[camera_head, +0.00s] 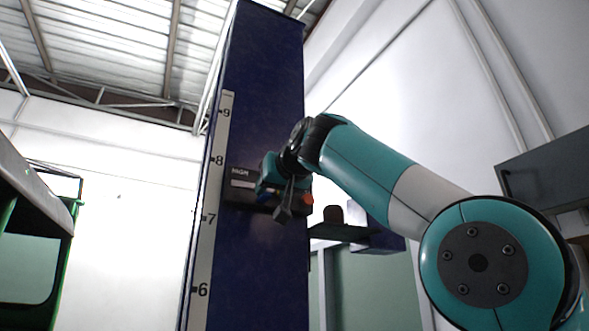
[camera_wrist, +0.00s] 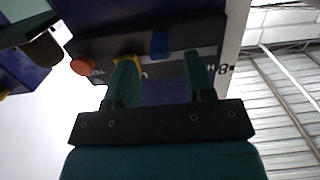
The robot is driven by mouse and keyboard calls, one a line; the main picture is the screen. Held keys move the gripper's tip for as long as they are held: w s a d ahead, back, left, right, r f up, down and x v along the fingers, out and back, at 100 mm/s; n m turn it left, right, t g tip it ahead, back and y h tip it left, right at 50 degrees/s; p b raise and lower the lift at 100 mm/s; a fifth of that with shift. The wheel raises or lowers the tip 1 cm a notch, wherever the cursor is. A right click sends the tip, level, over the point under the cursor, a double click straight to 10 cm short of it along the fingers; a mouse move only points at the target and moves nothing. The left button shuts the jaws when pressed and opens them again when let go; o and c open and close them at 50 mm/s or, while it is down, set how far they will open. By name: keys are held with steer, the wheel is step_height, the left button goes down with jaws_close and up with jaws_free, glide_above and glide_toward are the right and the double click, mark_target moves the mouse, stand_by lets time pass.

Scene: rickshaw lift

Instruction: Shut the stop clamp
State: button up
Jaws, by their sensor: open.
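A tall dark blue column (camera_head: 262,120) carries a dark block (camera_head: 240,193), apparently the stop clamp, near the 8 mark. The block has a light label and an orange-red knob (camera_head: 307,199) at its right end. In the wrist view the dark block (camera_wrist: 195,38) crosses the top, with the knob (camera_wrist: 81,66) at left, a small blue piece (camera_wrist: 160,44) near the middle and a yellow part beside the left finger. My gripper (camera_wrist: 161,68) is open, its two fingers pointing at the block, the blue piece between their lines. In the head view my gripper (camera_head: 284,205) partly covers the block. Contact cannot be told.
A pale numbered scale (camera_head: 210,215) runs up the column's left edge. A dark shelf-like part (camera_head: 340,232) with a brown knob sticks out right of the column. A green-framed structure (camera_head: 35,235) stands at left. A grey box (camera_head: 550,172) is on the right wall.

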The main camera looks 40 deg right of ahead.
steer(key=p+v, duration=0.1)
steer(key=v, duration=1.2)
steer(key=shift+s+p, duration=0.2)
steer(key=shift+p, duration=0.2)
steer(key=shift+a, duration=0.1)
